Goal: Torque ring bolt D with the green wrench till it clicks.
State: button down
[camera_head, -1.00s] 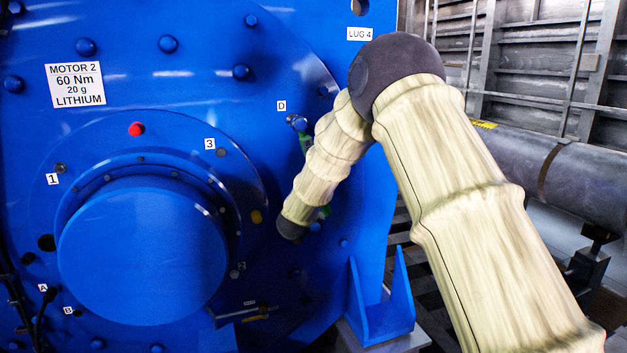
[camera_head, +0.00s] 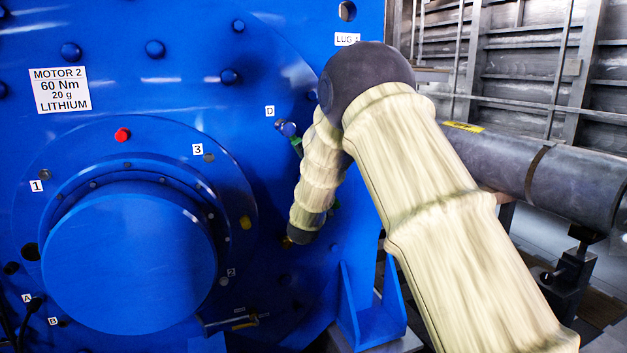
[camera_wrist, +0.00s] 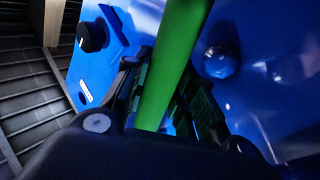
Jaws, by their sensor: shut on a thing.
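The blue motor face (camera_head: 190,20) fills the left of the head view. Bolt D, a blue bolt head (camera_head: 288,128), sits just right of the white D label (camera_head: 270,111). A bit of the green wrench (camera_head: 297,144) shows just below bolt D, beside my arm, which hides most of the wrench. In the wrist view the green wrench (camera_wrist: 172,60) runs as a thick shaft between the fingers of my gripper (camera_wrist: 163,100), which is shut on it. I cannot tell from these views how the wrench head sits on the bolt.
A motor plate (camera_head: 60,90) reads 60 Nm. A blue bracket (camera_head: 370,310) stands below my arm. A grey pipe (camera_head: 500,165) runs at the right.

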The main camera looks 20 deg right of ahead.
jog(key=shift+d+r, duration=0.1)
jog(key=shift+r, duration=0.05)
jog(key=shift+a+f+m, duration=0.3)
jog(key=shift+a, duration=0.2)
jog(key=shift+s, duration=0.1)
jog(key=s, duration=0.7)
dwell(1.0)
jog(key=shift+d, duration=0.1)
jog(key=s+b, duration=0.1)
jog(key=s, duration=2.4)
jog(key=shift+d+b, duration=0.4)
jog(key=shift+d, duration=0.05)
jog(key=shift+w, duration=0.1)
dwell(0.4)
